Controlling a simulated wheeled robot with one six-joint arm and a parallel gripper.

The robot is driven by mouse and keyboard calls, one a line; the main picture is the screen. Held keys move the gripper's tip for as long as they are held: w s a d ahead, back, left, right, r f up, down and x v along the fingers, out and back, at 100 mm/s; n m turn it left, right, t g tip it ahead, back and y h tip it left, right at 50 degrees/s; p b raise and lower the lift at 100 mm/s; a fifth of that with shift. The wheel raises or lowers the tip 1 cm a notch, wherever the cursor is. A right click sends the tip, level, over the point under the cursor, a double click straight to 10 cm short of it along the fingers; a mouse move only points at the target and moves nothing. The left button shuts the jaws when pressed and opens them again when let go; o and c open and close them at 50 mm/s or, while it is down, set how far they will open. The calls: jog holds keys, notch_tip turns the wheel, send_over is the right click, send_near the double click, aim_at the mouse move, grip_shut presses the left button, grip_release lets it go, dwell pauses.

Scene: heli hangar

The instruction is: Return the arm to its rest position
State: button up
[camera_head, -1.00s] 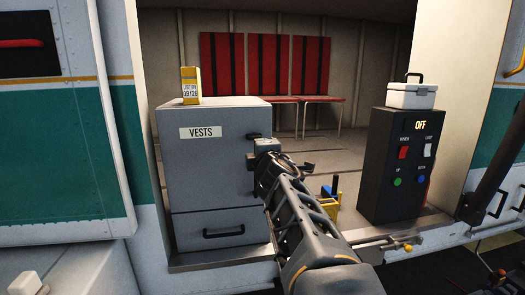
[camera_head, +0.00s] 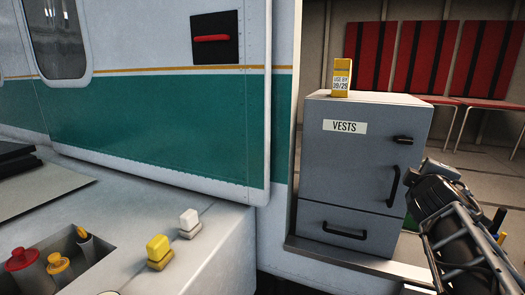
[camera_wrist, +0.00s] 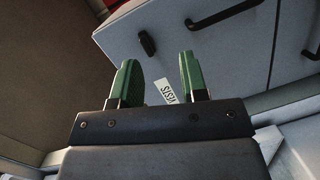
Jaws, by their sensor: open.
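My gripper (camera_head: 428,172) is at the right in the head view, in front of and to the right of the grey VESTS cabinet (camera_head: 352,165). In the wrist view, my gripper's green fingers (camera_wrist: 157,82) stand apart with nothing between them. The cabinet's door and lower drawer look shut in the head view. I cannot tell whether my gripper touches the cabinet.
A yellow box (camera_head: 341,77) stands on the cabinet. Red folding seats (camera_head: 427,62) line the cabin wall behind. At the left, a pale worktop (camera_head: 200,265) carries a yellow block (camera_head: 158,248), a white block (camera_head: 189,221) and a recess with red and yellow knobs.

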jog(key=s+a+f+m+g+y, duration=0.2)
jog(key=s+a+f+m+g, duration=0.15)
jog(key=f, duration=0.45)
jog(key=s+a+f+m+g+y, duration=0.25)
jog(key=f+m, duration=0.25)
jog(key=f, duration=0.3)
jog(key=s+a+f+g+y, duration=0.1)
jog(key=a+f, duration=0.3)
jog(key=a, duration=0.4)
jog(key=s+a+f+g+y, duration=0.2)
jog(key=s+a+f+y, duration=0.2)
jog(key=a, duration=0.4)
jog(key=shift+s, duration=0.1)
